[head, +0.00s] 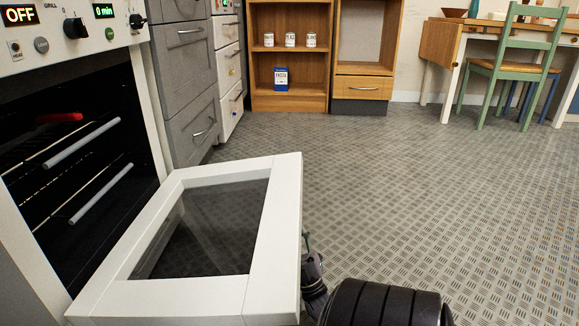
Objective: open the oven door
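The oven (150,110) stands at the left, with its dark cavity exposed. Its white-framed door (276,215) is folded down and out to the right, far from the opening. Floor shows through its dark glass pane (205,235). One of my arms comes in from the bottom right, so I take it as my right. Its gripper (309,262) is at the door's outer edge, partly hidden behind it. I cannot tell whether its fingers are shut or touch the door. The door handle is not visible. My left gripper is not in view.
Racks with grey front bars (82,142) and a red item (59,117) are inside the oven. Grey drawers (190,85) stand beside it. Wooden shelves (289,103), a green chair (513,70) and a table (450,27) are farther back. The metal-patterned floor (420,180) is clear.

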